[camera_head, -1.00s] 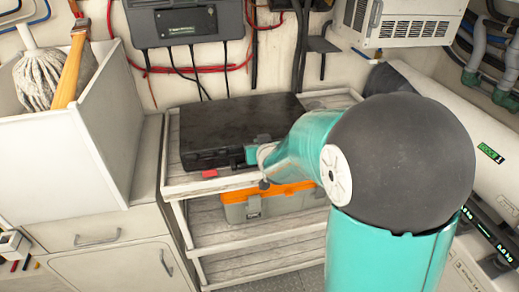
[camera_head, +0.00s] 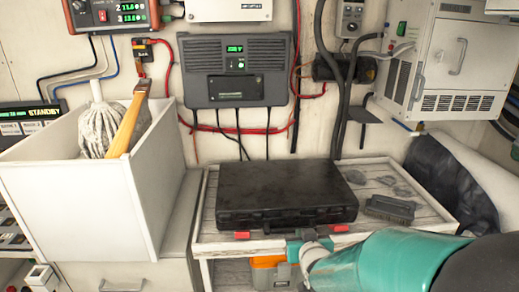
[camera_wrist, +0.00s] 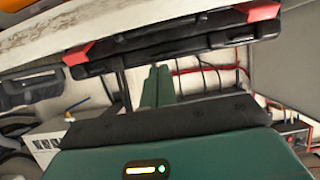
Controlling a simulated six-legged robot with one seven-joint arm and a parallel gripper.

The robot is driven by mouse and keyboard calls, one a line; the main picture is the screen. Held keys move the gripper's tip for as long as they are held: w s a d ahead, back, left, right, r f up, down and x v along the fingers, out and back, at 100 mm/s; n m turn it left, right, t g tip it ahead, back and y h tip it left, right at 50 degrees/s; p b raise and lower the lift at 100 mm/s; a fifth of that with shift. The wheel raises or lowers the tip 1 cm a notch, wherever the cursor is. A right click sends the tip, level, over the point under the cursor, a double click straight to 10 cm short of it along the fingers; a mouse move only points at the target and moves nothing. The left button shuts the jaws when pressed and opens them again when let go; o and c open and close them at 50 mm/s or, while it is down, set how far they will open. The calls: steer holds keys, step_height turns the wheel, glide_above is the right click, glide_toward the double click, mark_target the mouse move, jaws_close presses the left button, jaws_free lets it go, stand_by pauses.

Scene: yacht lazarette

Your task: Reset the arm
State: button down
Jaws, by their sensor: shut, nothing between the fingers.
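My gripper (camera_head: 296,249) is in front of the shelf's front edge, just below the front of a black case, in the head view. The teal arm reaches it from the lower right. In the wrist view its two green fingers (camera_wrist: 158,82) are together with nothing between them. The black case (camera_head: 285,190) lies closed on the shelf top, with red latches on its front. In the wrist view the case front and its latches (camera_wrist: 90,52) cross the top, beyond the fingertips. I cannot tell whether the gripper touches the case or shelf.
A grey brush (camera_head: 390,208) lies right of the case on the wooden shelf (camera_head: 215,236). An orange and grey toolbox (camera_head: 270,275) sits beneath, partly hidden. A white bin (camera_head: 80,205) with a mop (camera_head: 100,128) stands left. Wall units (camera_head: 235,70) hang behind.

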steer(key=s+r+g, duration=0.4)
steer(key=s+r, duration=0.1)
steer(key=s, duration=0.6)
steer(key=s+r+g, duration=0.3)
steer(key=s+r, duration=0.2)
steer(key=s, duration=0.7)
steer(key=shift+s+a+g, duration=0.2)
steer(key=shift+s+g, duration=0.05)
steer(key=shift+g, duration=0.15)
